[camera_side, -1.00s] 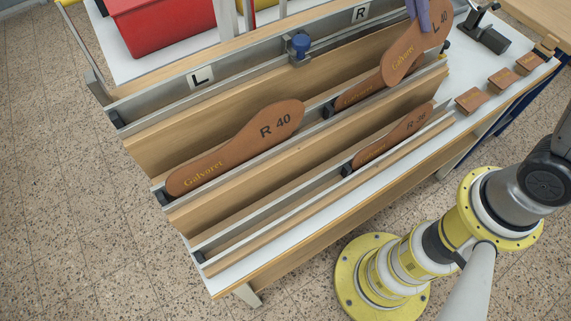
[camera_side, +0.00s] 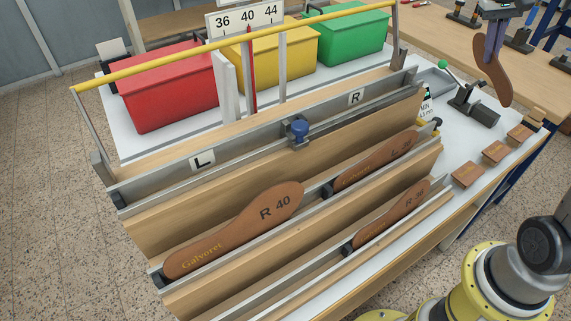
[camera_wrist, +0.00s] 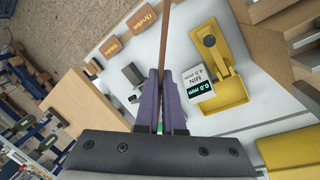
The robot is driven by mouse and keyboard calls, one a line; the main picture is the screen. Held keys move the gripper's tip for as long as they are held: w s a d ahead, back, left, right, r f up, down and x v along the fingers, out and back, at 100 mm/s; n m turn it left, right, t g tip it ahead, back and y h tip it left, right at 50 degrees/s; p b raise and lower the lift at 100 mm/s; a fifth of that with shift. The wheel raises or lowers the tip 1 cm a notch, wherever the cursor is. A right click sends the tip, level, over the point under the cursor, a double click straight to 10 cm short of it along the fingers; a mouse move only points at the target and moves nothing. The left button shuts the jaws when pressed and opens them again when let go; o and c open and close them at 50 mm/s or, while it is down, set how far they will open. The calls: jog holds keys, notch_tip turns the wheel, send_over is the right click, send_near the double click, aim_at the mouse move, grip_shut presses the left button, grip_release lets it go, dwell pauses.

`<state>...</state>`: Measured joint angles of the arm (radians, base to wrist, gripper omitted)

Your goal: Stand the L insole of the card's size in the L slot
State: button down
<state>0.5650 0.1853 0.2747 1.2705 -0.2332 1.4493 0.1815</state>
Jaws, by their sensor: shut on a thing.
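My gripper (camera_side: 491,45) is at the upper right of the side view, shut on a brown insole (camera_side: 493,72) that hangs down, clear of the rack. In the wrist view my purple fingers (camera_wrist: 166,100) grip the insole, seen edge-on (camera_wrist: 165,45). The size card (camera_side: 246,18) reads 36, 40, 44, with a red pointer under 40. The L slot label (camera_side: 203,162) is at the left of the back rail and the R label (camera_side: 356,98) at its right. The back channel between them holds no insole.
The rack holds an R 40 insole (camera_side: 240,228), an R 36 insole (camera_side: 385,215), and one (camera_side: 375,163) with a hard-to-read size. A blue knob (camera_side: 299,130) sits mid-rail. Red (camera_side: 170,90), yellow (camera_side: 275,55) and green (camera_side: 345,35) bins stand behind. A yellow gauge (camera_wrist: 222,88) reads 0.0 mm.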

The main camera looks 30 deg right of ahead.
jog(key=shift+d, duration=0.45)
jog(key=shift+s+r, duration=0.3)
jog(key=shift+s, duration=0.2)
jog(key=shift+s+a+r+n+t, duration=0.15)
jog(key=shift+s+a+r+n, duration=0.15)
jog(key=shift+a+n, duration=0.25)
jog(key=shift+s+a+r+n+t, duration=0.15)
jog(key=shift+s+a+r+n, duration=0.15)
jog(key=shift+a, duration=0.3)
jog(key=s+a+r+n+t, duration=0.2)
jog(key=a+n, duration=0.5)
jog(key=a, duration=3)
jog(key=s+a+f+m, duration=0.1)
jog(key=a+f+m, duration=0.3)
jog(key=a+m, duration=0.2)
jog(key=s+a+f+m+g+y, duration=0.1)
jog(key=a+f+m, duration=0.4)
jog(key=a, duration=0.6)
jog(key=s+a+f+m+y, duration=0.1)
jog(key=s+a+f+m, duration=0.2)
jog(key=a+f+m, duration=0.2)
jog(key=shift+a+f+m, duration=0.15)
jog(key=shift+a+m, duration=1.1)
jog(key=shift+a, duration=1)
jog(key=shift+s, duration=0.1)
